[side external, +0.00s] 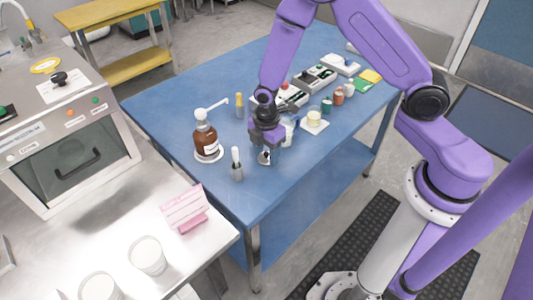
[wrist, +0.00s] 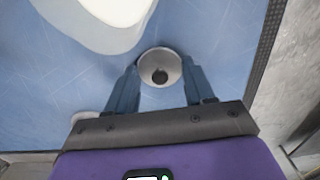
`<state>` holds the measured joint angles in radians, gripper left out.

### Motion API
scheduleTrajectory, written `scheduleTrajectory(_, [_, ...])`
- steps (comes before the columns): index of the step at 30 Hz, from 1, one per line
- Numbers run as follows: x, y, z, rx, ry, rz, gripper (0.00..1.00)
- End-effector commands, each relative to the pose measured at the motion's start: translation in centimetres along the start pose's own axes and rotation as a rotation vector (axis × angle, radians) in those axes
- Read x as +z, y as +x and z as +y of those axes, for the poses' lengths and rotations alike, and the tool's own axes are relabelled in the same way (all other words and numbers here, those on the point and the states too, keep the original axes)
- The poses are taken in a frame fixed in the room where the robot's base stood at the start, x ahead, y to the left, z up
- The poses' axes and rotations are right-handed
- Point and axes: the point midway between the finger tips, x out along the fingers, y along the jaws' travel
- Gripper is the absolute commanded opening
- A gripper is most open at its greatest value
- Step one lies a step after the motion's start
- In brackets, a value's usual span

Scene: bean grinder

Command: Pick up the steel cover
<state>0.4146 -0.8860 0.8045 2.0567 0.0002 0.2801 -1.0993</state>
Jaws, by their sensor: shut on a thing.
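The steel cover (wrist: 148,64) is a small round grey piece with a dark knob at its middle. In the wrist view it sits between the fingertips of my gripper (wrist: 160,70), one finger on each side. In the side view my gripper (side external: 267,151) points down over the blue table, with the cover (side external: 264,158) at its tips, partly hidden by the fingers. My gripper is shut on the cover. I cannot tell whether the cover touches the tabletop.
A brown bottle (side external: 205,139) and a small white-topped bottle (side external: 237,170) stand left of my gripper. A large white vessel (wrist: 100,22) is close behind the cover in the wrist view. Several small jars and devices fill the table's far right. The table's front (side external: 255,198) is clear.

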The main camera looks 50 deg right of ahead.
Motion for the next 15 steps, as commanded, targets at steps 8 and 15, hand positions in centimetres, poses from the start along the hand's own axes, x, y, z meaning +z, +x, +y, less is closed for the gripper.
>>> scheduleTrajectory(8, [-0.1, -1.8, 0.1, 0.003, 0.000, 0.001, 0.24])
scheduleTrajectory(15, [0.4, -5.3, -1.9, 0.003, -0.001, 0.001, 0.24])
